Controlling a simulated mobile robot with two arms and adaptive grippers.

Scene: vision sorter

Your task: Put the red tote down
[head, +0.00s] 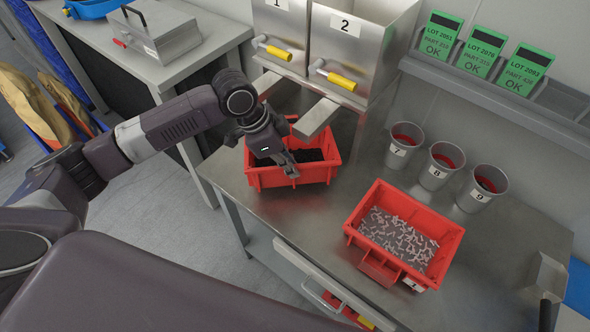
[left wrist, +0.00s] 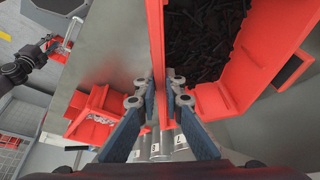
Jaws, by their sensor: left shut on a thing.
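A red tote (head: 258,178) with dark parts inside is at the left part of the steel bench, below the chutes of the numbered bins. My left gripper (head: 286,163) is shut on its near wall. In the left wrist view the fingers (left wrist: 163,88) lie on both sides of the tote's red wall (left wrist: 156,45), and the dark parts show on the right. The tote looks level; I cannot tell whether its base touches the bench. A dark jointed arm, seemingly my right one, shows at the left wrist view's left edge; its jaws are too small to read.
A second red tote (head: 359,211) with grey parts stands on the bench (head: 310,222) to the right. Grey cups (head: 437,174) numbered 7 to 9 stand behind it. Bins 1 and 2 (head: 347,55) rise behind the held tote. Bare bench shows between the totes.

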